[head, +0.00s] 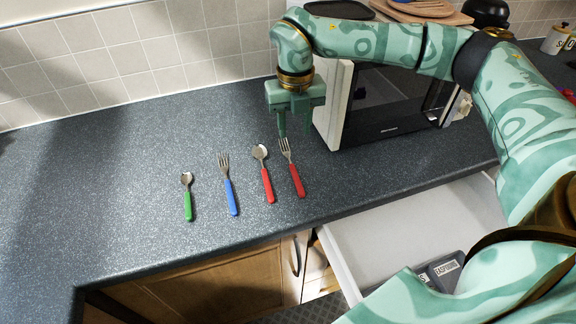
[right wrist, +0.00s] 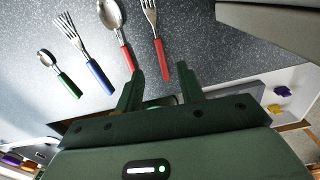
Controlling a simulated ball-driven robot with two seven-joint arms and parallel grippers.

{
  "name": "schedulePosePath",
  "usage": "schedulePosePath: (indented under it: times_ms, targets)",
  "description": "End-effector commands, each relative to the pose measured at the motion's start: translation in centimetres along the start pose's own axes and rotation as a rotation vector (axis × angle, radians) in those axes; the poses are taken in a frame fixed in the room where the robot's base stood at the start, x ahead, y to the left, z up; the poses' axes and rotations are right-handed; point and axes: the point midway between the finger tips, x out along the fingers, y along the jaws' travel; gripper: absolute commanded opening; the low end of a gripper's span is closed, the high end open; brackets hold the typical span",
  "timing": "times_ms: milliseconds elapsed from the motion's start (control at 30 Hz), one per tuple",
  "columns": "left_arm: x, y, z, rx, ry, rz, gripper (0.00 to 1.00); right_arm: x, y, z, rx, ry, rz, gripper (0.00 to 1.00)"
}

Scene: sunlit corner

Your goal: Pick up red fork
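The red fork (head: 296,178) lies on the dark speckled counter (head: 120,215), its metal tines toward the wall and its red handle toward the front edge. Its handle (right wrist: 163,60) also shows in the right wrist view, just beyond the fingertips. My right gripper (head: 295,129) is above the counter near the tines, its fingers pointing down. In the right wrist view its two fingers (right wrist: 158,78) are apart with nothing between them. My left gripper is not in view.
A red spoon (head: 267,183) lies close left of the fork, then a blue fork (head: 231,195) and a green spoon (head: 188,203). A microwave (head: 385,105) stands to the right. An open white drawer (head: 400,240) extends below the counter edge. The counter's left part is clear.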

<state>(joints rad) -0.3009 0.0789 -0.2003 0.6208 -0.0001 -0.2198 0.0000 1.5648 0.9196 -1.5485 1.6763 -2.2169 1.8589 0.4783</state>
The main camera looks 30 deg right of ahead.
Motion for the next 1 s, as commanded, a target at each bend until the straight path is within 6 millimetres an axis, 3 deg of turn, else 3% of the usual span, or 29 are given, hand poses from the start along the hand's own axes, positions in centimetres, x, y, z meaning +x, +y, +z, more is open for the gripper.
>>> schedulePosePath:
  times_ms: [33, 200, 467, 700, 967, 1000]
  targets:
    - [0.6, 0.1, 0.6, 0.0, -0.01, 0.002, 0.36, 1.8, 0.0, 0.0, -0.001, 0.005, -0.001, 0.38]
    - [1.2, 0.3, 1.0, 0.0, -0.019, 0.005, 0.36, 5.1, 0.0, 0.0, -0.001, 0.003, -0.001, 0.38]
    - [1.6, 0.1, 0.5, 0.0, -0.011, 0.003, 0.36, 6.9, 0.1, 0.0, -0.001, 0.001, 0.001, 0.38]
    - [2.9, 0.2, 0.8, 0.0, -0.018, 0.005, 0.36, 10.8, 0.3, 0.0, -0.001, 0.004, 0.0, 0.38]
    - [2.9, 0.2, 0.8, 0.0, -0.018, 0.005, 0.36, 11.3, 0.3, 0.0, -0.001, -0.001, 0.002, 0.38]
    - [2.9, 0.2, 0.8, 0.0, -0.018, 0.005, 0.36, 11.3, 0.3, 0.0, -0.002, -0.001, 0.002, 0.33]
